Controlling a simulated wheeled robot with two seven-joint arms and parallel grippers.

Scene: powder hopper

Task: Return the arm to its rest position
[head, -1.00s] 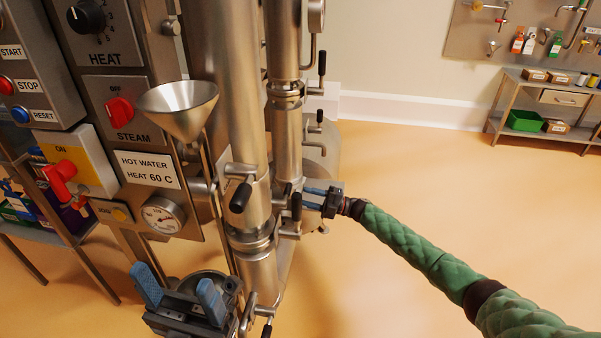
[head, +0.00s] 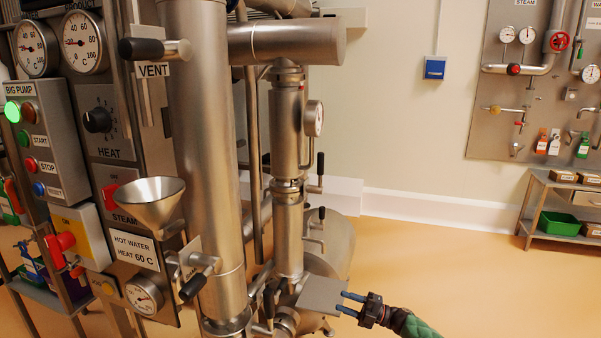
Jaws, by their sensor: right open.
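My right gripper (head: 343,302) is at the bottom, right of centre, with its sleeved green arm coming in from the lower right. Its two blue-grey fingers point left and stand apart. A flat grey plate (head: 320,294) lies just left of the fingertips; I cannot tell whether they touch it. Nothing shows between the fingers. The steel pipework with black-handled valves (head: 268,306) stands just left of the plate. My left gripper is outside the view.
A tall steel column (head: 212,170) and a funnel (head: 152,203) stand at the left beside the control panel (head: 40,145). A rounded steel vessel (head: 335,245) is behind the pipes. Open floor (head: 455,285) lies to the right, before a shelf (head: 540,205) at the back wall.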

